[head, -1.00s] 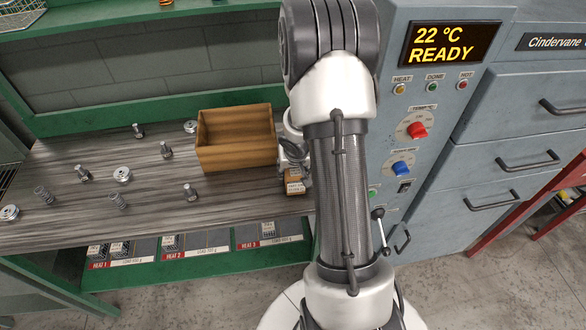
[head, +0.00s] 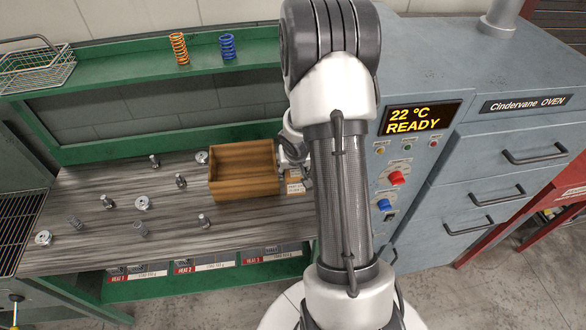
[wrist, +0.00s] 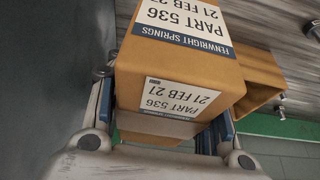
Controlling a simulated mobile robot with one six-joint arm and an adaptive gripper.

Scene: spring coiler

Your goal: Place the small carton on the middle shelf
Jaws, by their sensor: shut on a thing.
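The small carton (wrist: 180,65) is brown with white labels reading PART 536 and FENWRIGHT SPRINGS. My gripper (wrist: 165,130) is shut on it, one finger on each side. In the head view the carton (head: 295,187) shows small beside my arm, right of the wooden box, at the right end of the bench; I cannot tell whether it touches the bench top. The green shelf unit has an upper shelf (head: 130,66) and a lower shelf (head: 150,287) under the bench top (head: 110,235). My arm hides part of the gripper in the head view.
An open wooden box (head: 245,185) stands close left of the carton. Several bolts, springs and discs lie on the bench. An orange spring (head: 179,48), a blue spring (head: 228,46) and a wire basket (head: 35,68) sit on the upper shelf. A grey oven (head: 480,150) stands at right.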

